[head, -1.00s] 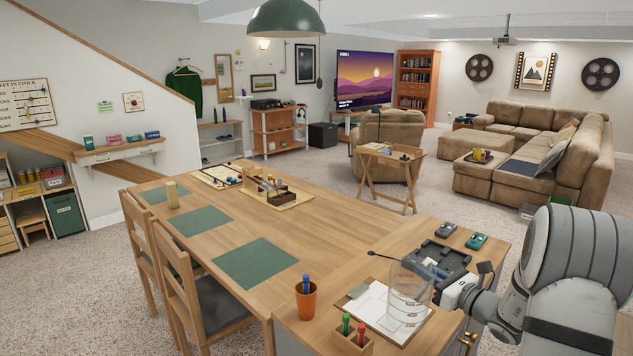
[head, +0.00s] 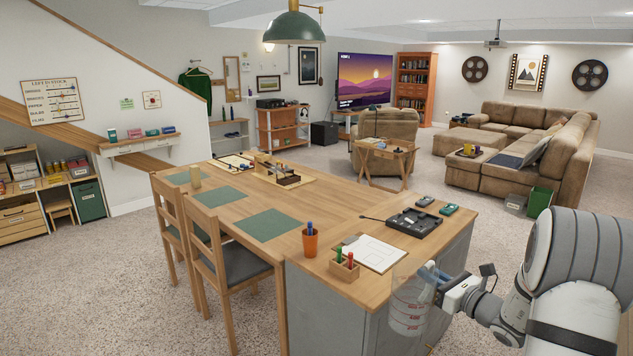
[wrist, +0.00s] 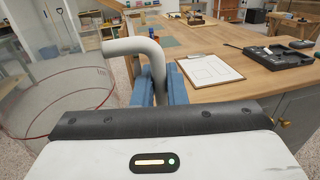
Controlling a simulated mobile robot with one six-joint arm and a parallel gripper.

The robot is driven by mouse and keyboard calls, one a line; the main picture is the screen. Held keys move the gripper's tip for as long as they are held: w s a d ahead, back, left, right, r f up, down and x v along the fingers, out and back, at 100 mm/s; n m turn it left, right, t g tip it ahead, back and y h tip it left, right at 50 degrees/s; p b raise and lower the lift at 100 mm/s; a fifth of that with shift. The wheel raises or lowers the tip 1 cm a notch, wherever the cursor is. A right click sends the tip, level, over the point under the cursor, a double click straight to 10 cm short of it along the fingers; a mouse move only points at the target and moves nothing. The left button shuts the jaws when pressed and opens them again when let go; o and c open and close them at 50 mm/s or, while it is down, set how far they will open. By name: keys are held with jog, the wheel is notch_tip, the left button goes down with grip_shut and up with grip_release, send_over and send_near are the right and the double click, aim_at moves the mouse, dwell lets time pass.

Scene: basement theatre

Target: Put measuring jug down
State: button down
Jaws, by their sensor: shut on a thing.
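The measuring jug (head: 408,304) is clear with red markings and a pale handle. In the head view it is upright, in front of the near right end of the wooden counter, beside the cabinet front. My gripper (head: 440,283) is shut on its handle. In the wrist view the handle (wrist: 135,46) runs between the blue fingers of my gripper (wrist: 160,88), and the jug's clear body (wrist: 60,100) is at the left. The jug appears held clear of the counter; its base is partly over the cabinet side in the picture.
On the counter (head: 330,215) near the jug are a clipboard (head: 372,253), a pen box (head: 344,266), an orange cup (head: 310,243) and a black tray (head: 415,222). Two small devices lie behind. Green placemats (head: 268,224) are farther left. Carpet lies open in front.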

jog(key=shift+s+a+f, duration=0.5)
jog(key=shift+a+f, duration=0.05)
jog(key=shift+a, duration=0.25)
jog(key=s+a+f, duration=0.2)
jog(key=a+f, duration=0.3)
jog(key=f, duration=0.3)
jog(key=s+a+f+m+h+p, duration=0.1)
jog(key=s+a+f, duration=0.2)
jog(key=a+f, duration=0.3)
notch_tip(320, 180, down, 3)
jog(key=shift+s+a+f+t, duration=0.1)
jog(key=shift+s+a+t, duration=0.1)
jog(key=shift+t, duration=0.2)
